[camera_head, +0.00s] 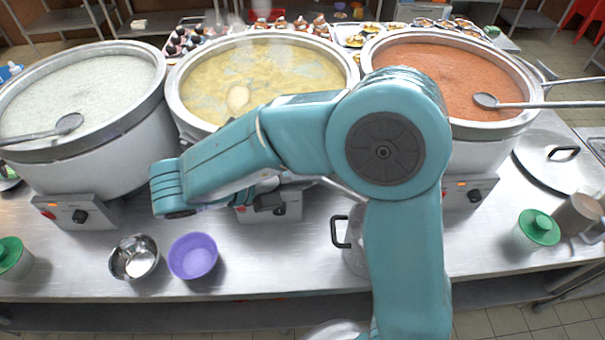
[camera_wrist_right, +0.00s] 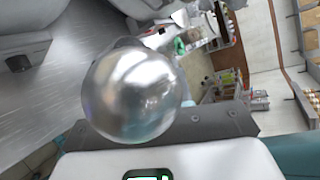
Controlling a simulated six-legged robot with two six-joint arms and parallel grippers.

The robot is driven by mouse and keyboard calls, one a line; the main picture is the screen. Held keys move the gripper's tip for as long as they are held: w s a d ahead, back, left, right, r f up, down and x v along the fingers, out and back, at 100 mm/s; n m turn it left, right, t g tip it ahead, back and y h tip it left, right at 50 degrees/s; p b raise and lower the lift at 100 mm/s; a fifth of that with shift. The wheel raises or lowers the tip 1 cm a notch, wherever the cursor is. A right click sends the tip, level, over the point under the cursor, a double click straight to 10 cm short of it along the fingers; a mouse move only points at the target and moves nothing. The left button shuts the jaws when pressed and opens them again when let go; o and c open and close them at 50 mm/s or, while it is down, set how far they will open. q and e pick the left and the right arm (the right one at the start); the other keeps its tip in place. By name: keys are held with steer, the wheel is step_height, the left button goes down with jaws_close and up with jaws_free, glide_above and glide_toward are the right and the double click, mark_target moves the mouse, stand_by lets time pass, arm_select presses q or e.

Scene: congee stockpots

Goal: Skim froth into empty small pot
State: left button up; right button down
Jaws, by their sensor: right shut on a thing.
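The middle stockpot (camera_head: 181,108) holds yellow broth with pale patches of froth (camera_head: 318,70) and a pale lump. My right arm crosses in front of it. My right gripper (camera_head: 268,186) is low at the pot's front, largely hidden by its own arm, and shut on a ladle. A thin part of the metal ladle (camera_head: 345,189) shows beside the arm; its round shiny bowl (camera_wrist_right: 130,95) fills the middle of the right wrist view. A small pot (camera_head: 353,258) with a black handle stands on the counter, mostly hidden behind my arm; its inside cannot be seen. My left gripper is out of view.
The left stockpot (camera_head: 130,150) of white congee and right stockpot (camera_head: 470,150) of orange congee each have a ladle across the rim. A steel bowl (camera_head: 134,257), purple bowl (camera_head: 193,257) and green-lidded containers (camera_head: 539,228) stand on the counter. A large lid (camera_head: 565,170) lies at right.

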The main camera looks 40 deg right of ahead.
steer(key=f+b, duration=0.1)
steer(key=f, duration=0.1)
steer(key=f+b, duration=0.4)
steer(key=shift+s, duration=0.25)
stand_by(0.9)
steer(key=shift+r, duration=0.1)
